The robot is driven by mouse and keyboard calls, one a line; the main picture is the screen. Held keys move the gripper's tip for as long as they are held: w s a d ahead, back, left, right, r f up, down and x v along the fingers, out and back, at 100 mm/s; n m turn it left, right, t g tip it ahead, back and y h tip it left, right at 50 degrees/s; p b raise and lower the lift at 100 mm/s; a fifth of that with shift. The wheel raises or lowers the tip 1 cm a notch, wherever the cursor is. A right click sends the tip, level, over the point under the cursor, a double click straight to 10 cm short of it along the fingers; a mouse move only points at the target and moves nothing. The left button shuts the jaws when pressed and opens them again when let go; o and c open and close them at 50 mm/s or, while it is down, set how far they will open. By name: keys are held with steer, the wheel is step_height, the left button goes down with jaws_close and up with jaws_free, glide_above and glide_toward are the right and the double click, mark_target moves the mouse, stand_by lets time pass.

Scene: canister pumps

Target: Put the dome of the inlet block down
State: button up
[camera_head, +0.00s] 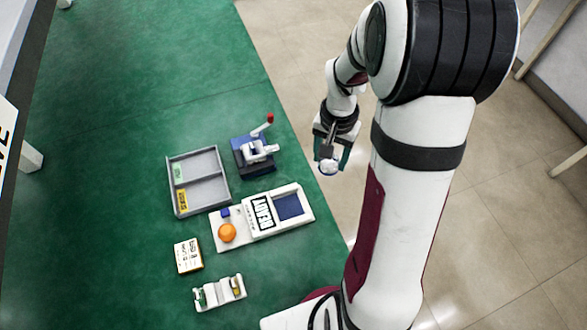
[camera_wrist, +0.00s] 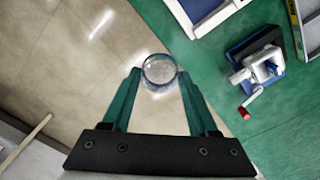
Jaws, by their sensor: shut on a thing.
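My gripper (camera_head: 329,157) is shut on a clear, glassy dome (camera_head: 328,168), which sits between the fingertips. The dome (camera_wrist: 159,70) shows round and transparent in the wrist view, between the two green fingers of my gripper (camera_wrist: 160,80). In both views they appear against the tiled floor, just beyond the edge of the green surface. A blue block with a white body and a red-tipped handle (camera_head: 258,149) stands on the green surface, left of my gripper; it also shows at the right of the wrist view (camera_wrist: 257,68). I cannot tell whether this is the inlet block.
A grey two-compartment tray (camera_head: 222,168) with green and yellow labels stands left of the blue block. The far green surface (camera_head: 130,80) is clear.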

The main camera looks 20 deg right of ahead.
glide_above(294, 176)
step_height(294, 176, down, 5)
steer(key=shift+s, duration=0.1)
step_height(294, 176, down, 3)
steer(key=shift+f, duration=0.5)
steer(key=shift+f, duration=0.15)
steer(key=o, duration=1.3)
